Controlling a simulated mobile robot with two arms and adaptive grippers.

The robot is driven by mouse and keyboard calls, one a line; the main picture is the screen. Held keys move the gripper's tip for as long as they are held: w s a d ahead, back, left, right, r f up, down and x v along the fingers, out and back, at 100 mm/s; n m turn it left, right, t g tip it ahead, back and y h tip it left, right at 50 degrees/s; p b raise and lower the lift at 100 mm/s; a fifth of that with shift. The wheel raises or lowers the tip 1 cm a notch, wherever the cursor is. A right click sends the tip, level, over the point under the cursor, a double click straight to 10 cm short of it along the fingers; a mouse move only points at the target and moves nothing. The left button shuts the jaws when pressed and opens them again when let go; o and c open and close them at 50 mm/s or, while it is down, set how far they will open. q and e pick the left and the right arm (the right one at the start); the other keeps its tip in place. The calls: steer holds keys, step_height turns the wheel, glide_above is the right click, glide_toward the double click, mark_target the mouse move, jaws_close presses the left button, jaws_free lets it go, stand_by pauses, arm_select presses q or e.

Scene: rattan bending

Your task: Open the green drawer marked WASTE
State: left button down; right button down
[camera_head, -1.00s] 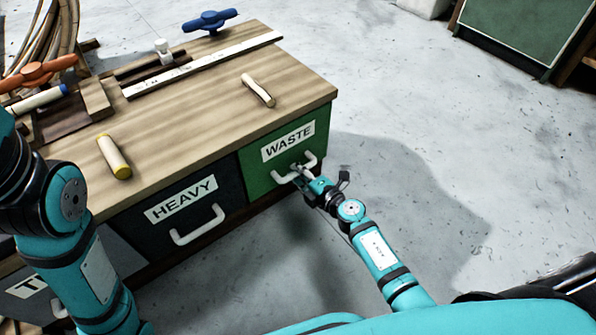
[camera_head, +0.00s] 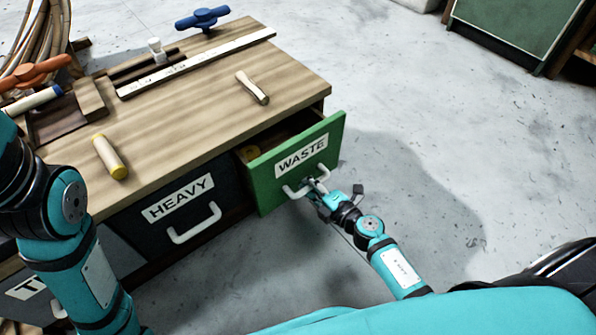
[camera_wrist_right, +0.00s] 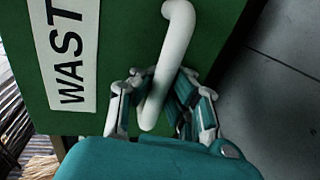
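The green drawer marked WASTE (camera_head: 296,163) is pulled part way out of the bench at its right end, with a gap behind its front. Its white handle (camera_head: 292,193) is on the drawer front below the label. My right gripper (camera_head: 316,187) is at the handle. In the right wrist view, the gripper's fingers (camera_wrist_right: 160,105) are on both sides of the white handle bar (camera_wrist_right: 172,55), closed around it. My left arm is at the left edge of the head view; its gripper is out of view.
The wooden bench (camera_head: 190,110) carries a white ruler (camera_head: 200,62), a blue clamp handle (camera_head: 203,18) and short pegs. The dark HEAVY drawer (camera_head: 180,215) beside the green one is shut. The floor (camera_head: 450,150) to the right is clear.

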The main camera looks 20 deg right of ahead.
steer(key=f+v, duration=0.2)
steer(key=v, duration=1.1)
steer(key=shift+s, duration=0.2)
steer(key=shift+d+f, duration=0.1)
steer(key=c, duration=1.4)
jaws_free()
steer(key=shift+o, duration=0.8)
steer(key=shift+f, duration=0.1)
steer(key=shift+s, duration=0.1)
